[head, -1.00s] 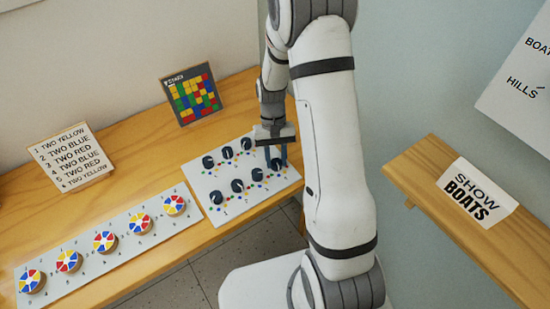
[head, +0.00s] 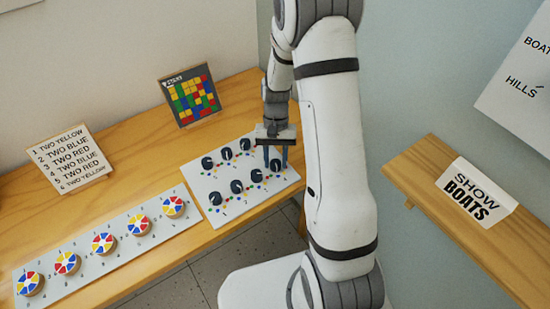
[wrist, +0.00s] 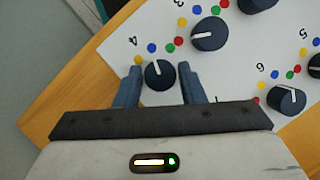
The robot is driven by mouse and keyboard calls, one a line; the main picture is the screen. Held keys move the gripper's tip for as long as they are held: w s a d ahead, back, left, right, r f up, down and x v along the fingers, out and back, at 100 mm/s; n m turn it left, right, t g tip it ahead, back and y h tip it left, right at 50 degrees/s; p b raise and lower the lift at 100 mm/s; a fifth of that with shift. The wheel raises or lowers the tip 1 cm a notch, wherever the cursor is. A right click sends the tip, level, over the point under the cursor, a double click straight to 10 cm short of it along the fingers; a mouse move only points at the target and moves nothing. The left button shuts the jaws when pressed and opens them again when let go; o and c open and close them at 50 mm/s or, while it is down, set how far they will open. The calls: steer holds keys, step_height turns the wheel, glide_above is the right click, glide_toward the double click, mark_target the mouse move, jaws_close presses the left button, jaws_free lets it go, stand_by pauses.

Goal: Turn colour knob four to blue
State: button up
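Colour knob four (wrist: 159,75) is a dark round knob beside the printed 4 in the wrist view. Its white line points up and slightly left, roughly at the blue dot (wrist: 151,48). Yellow (wrist: 138,60), green (wrist: 168,48) and red (wrist: 178,41) dots lie around it. My gripper (wrist: 159,84) is open, one finger on each side of the knob, with a small gap seeming to show at both sides. In the head view my gripper (head: 276,158) points down over the right end of the white knob panel (head: 222,216).
Knob three (wrist: 208,34) and knob six (wrist: 287,98) are close beside my gripper. A dial strip (head: 84,262) lies left of the panel. An instruction card (head: 70,160) and a coloured grid picture (head: 190,97) stand behind. A shelf (head: 420,180) is at right.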

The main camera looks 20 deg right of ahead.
steer(key=o, duration=0.3)
steer(key=a+v, duration=0.1)
steer(key=v, duration=0.6)
steer(key=shift+d+r, duration=0.45)
steer(key=shift+d, duration=0.1)
steer(key=shift+w, duration=0.15)
